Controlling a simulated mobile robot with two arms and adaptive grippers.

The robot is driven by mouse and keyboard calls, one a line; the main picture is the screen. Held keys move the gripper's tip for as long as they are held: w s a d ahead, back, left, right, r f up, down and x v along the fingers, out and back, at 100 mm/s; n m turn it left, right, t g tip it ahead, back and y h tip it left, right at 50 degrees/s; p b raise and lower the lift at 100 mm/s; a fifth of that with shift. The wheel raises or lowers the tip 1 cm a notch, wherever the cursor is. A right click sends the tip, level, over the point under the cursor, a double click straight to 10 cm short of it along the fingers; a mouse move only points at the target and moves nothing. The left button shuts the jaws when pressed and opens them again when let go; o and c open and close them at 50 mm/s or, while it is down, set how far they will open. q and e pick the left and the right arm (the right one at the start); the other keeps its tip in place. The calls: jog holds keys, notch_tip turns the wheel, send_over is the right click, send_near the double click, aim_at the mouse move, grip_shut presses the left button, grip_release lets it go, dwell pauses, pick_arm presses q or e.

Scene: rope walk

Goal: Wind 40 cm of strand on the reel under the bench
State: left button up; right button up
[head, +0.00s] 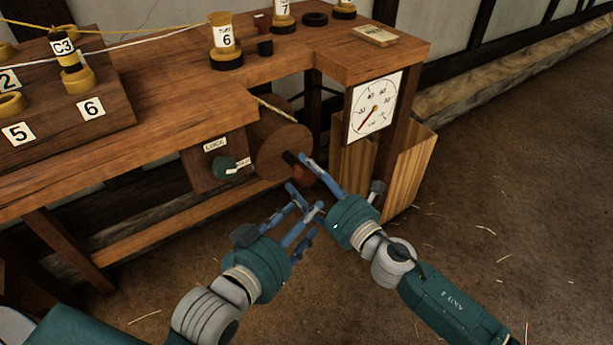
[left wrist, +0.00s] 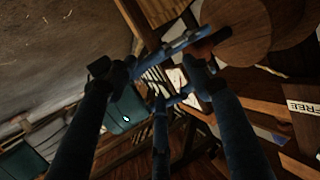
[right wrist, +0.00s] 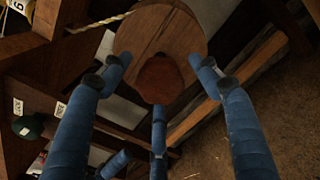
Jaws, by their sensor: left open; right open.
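The reel (head: 285,150) is a round wooden disc under the bench, with a strand (head: 275,109) running to its top. Its reddish-brown crank handle (right wrist: 160,80) stands out from the disc face. My right gripper (head: 309,180) is open, its fingers spread around the handle in the right wrist view; contact cannot be told. My left gripper (head: 303,212) is open and empty, just left of and below the right one. The reel also shows in the left wrist view (left wrist: 232,30). A dial (head: 375,105) with a red needle near its lower left faces front.
A green lock knob (head: 224,167) sits left of the reel under a LOCK label (head: 215,144); the left wrist view shows a FREE label (left wrist: 302,107). The bench (head: 160,110) carries bobbins and numbered tags. A wooden box (head: 408,170) stands below the dial.

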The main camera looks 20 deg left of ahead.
jog(key=shift+w+a, duration=0.25)
jog(key=shift+a, duration=0.1)
pick_arm(q)
jog(key=shift+w+d+r+t, duration=0.15)
jog(key=shift+r+t, duration=0.15)
jog(key=shift+r, duration=0.2)
pick_arm(e)
jog(key=shift+c, duration=0.2)
jog(key=c, duration=1.1)
jog(key=shift+c, duration=0.2)
